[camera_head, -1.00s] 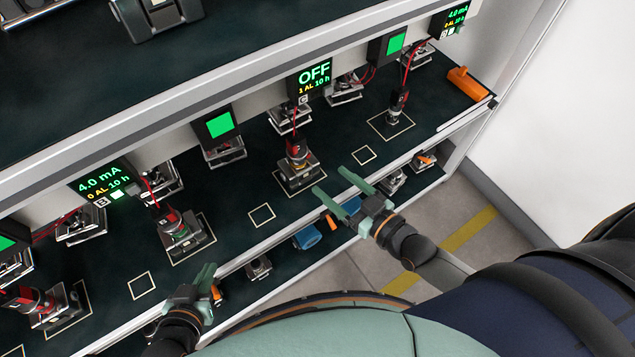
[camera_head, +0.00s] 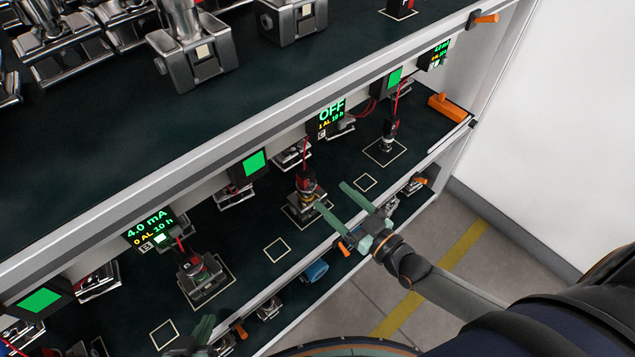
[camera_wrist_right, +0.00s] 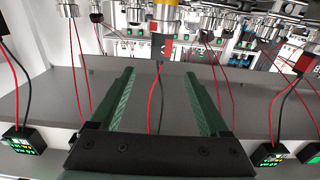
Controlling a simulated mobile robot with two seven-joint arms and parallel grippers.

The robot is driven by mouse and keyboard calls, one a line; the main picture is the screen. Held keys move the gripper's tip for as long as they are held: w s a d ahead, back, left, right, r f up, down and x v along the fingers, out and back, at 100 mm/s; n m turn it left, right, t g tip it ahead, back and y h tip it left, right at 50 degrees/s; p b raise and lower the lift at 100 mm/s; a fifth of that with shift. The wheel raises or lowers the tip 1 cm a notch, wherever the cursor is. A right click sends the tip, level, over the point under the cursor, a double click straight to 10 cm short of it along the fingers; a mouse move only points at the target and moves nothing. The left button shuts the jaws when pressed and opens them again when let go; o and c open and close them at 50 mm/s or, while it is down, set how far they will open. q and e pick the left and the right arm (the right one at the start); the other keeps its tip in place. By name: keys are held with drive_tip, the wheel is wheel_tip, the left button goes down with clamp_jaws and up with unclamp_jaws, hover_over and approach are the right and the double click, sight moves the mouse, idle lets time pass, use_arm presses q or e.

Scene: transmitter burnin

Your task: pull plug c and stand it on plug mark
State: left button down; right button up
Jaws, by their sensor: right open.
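Plug c (camera_head: 307,182), red and black with a red cable, sits upright on a metal transmitter (camera_head: 305,209) below the OFF display (camera_head: 326,117). My right gripper (camera_head: 331,196) is open and empty, its green fingers pointing toward plug c from the front right, still apart from it. In the right wrist view, a red-and-black plug (camera_wrist_right: 168,45) shows beyond and between the open fingers (camera_wrist_right: 160,80). Small white square outlines lie on the dark shelf left (camera_head: 277,250) and right (camera_head: 365,183) of this station; I cannot tell which is plug mark. My left gripper (camera_head: 205,330) is partly cut off at the bottom edge.
A neighbouring plugged transmitter (camera_head: 200,280) stands at left under the 4.0 mA display (camera_head: 150,229). Another plug (camera_head: 390,130) stands at right inside an outline. The upper shelf (camera_head: 230,120) overhangs the back. An orange object (camera_head: 446,106) lies at the shelf's right end.

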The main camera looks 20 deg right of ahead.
sight(310, 176)
drive_tip(key=b+x, duration=0.1)
drive_tip(key=x, duration=0.9)
drive_tip(key=shift+c, duration=0.4)
clamp_jaws()
idle(0.5)
idle(0.5)
